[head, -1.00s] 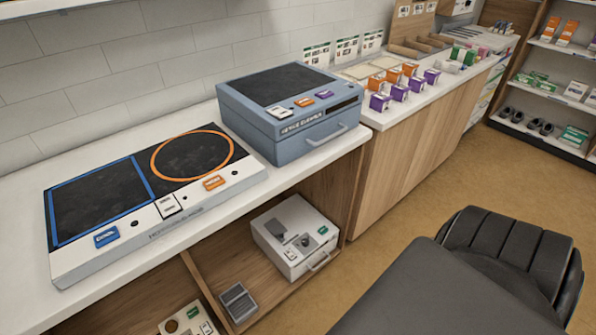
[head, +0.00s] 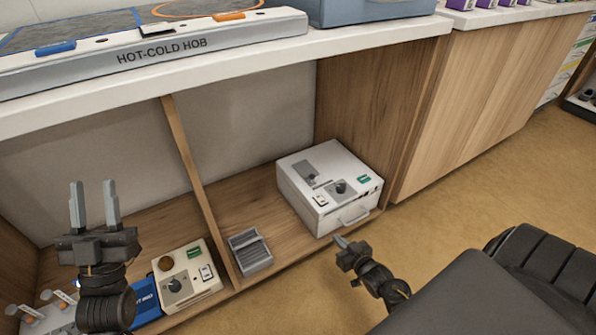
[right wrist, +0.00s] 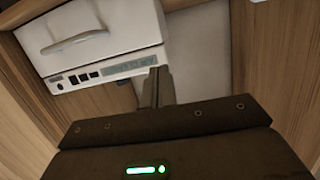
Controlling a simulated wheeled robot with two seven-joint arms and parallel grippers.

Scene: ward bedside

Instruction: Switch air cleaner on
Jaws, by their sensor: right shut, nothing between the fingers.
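The air cleaner is a white box (head: 345,212) on the lower shelf, right compartment. Its top carries a dark dial (head: 341,187), a small white rocker switch (head: 320,199), a grey piece and a green label; a handle is on its front. The right wrist view shows the box (right wrist: 85,32) with a blue-green label (right wrist: 130,65) reading like "AIR CLEANER". My right gripper (head: 339,241) is shut and empty, just in front of the box's lower front edge; its fingers (right wrist: 156,80) appear close to the box. Whether they touch it I cannot tell. My left gripper (head: 94,195) is open and empty at the left.
A grey ridged block (head: 250,252) lies left of the box. Beyond a wooden divider (head: 190,165) stand a cream control box (head: 186,280) and a blue item (head: 146,302). The counter (head: 240,58) with the hot-cold hob (head: 165,47) overhangs the shelf.

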